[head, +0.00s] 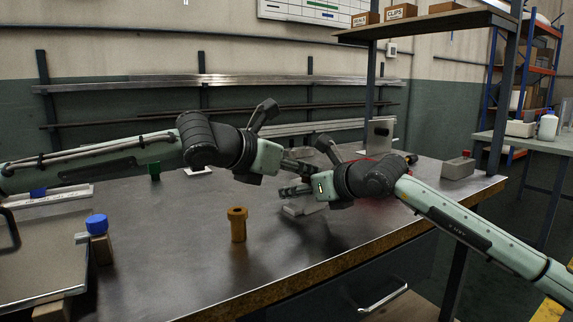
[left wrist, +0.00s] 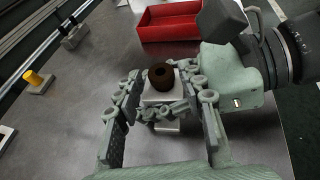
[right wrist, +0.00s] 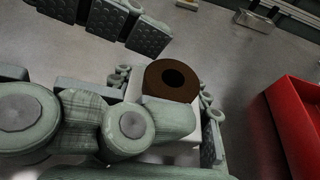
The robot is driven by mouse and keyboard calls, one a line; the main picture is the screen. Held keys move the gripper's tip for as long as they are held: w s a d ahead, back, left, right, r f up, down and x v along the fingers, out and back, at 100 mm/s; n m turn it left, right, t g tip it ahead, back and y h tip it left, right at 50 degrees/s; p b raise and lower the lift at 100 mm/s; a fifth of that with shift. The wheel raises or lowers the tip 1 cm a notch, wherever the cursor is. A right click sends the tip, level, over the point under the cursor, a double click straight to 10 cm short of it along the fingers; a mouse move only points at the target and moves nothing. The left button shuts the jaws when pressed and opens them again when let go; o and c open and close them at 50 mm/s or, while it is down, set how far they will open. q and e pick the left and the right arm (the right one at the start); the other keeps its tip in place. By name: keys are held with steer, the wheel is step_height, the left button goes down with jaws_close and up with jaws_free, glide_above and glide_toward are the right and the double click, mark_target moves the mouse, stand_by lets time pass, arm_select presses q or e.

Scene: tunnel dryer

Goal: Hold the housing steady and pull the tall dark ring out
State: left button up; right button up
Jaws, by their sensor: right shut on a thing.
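The dark brown ring (left wrist: 161,76) stands in the pale housing (left wrist: 150,101), with its open bore facing up; both also show in the right wrist view, the ring (right wrist: 170,80) above the housing (right wrist: 134,92). In the head view the arms hide the ring. My right gripper (right wrist: 165,105) is shut on the housing, with fingers on both sides of it. My left gripper (left wrist: 160,92) is open, its fingers spread to either side of the ring in its wrist view. It appears apart from the ring and holds nothing. In the head view it is above the right gripper (head: 295,190).
A red tray (left wrist: 168,22) lies beyond the housing. An ochre flanged part (head: 238,226) stands on the bench in front of the arms.

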arm_select(q)
steer(key=shift+w+d+f, duration=0.1)
steer(key=shift+w+d, duration=0.05)
steer(key=shift+w, duration=0.05)
steer(key=shift+c, duration=0.6)
jaws_close()
